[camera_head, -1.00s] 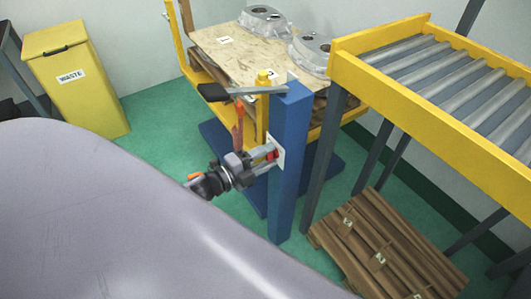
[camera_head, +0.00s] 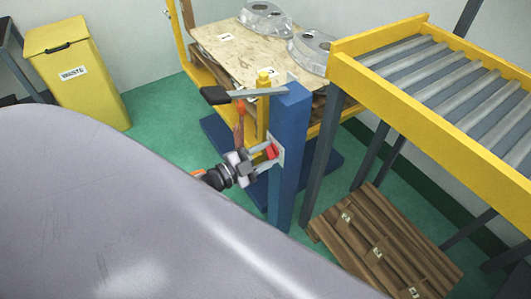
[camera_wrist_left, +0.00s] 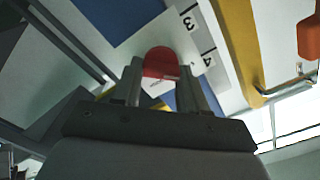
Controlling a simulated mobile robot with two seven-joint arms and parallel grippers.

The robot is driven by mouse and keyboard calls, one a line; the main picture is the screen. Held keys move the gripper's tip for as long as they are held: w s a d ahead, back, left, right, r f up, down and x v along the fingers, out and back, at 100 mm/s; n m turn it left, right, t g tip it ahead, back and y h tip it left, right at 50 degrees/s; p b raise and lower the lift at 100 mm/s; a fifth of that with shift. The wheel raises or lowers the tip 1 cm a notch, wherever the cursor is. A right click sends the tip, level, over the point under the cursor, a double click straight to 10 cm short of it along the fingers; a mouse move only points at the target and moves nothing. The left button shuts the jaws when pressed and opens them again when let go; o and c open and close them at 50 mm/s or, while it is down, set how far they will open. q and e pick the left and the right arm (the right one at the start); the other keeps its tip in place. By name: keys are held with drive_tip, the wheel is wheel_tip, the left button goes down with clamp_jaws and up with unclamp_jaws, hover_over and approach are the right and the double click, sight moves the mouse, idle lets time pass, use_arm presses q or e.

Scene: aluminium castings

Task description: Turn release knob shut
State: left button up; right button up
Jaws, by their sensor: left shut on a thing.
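The red release knob (camera_head: 271,151) sits on a light plate on the side of a blue post (camera_head: 290,155). My left gripper (camera_head: 267,158) reaches it from the left, its two fingers on either side of the knob and shut on it. In the left wrist view the knob (camera_wrist_left: 160,62) shows as a red rounded shape between the fingertips. Behind it there is a pale plate (camera_wrist_left: 205,55) with the printed numbers 3 and 4. The fingers hide part of the knob, and I cannot read its exact setting. My right gripper is not in view.
A wooden board (camera_head: 235,52) carries metal castings (camera_head: 310,50). A roller conveyor (camera_head: 440,85) stands right, a pallet (camera_head: 375,245) below, a waste bin (camera_head: 75,75) left.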

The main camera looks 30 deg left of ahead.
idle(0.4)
use_arm(q)
drive_tip(key=o, duration=1.1)
drive_tip(key=shift+c, duration=0.2)
drive_tip(key=shift+s, duration=0.1)
drive_tip(key=v, duration=0.7)
drive_tip(key=shift+p, duration=0.4)
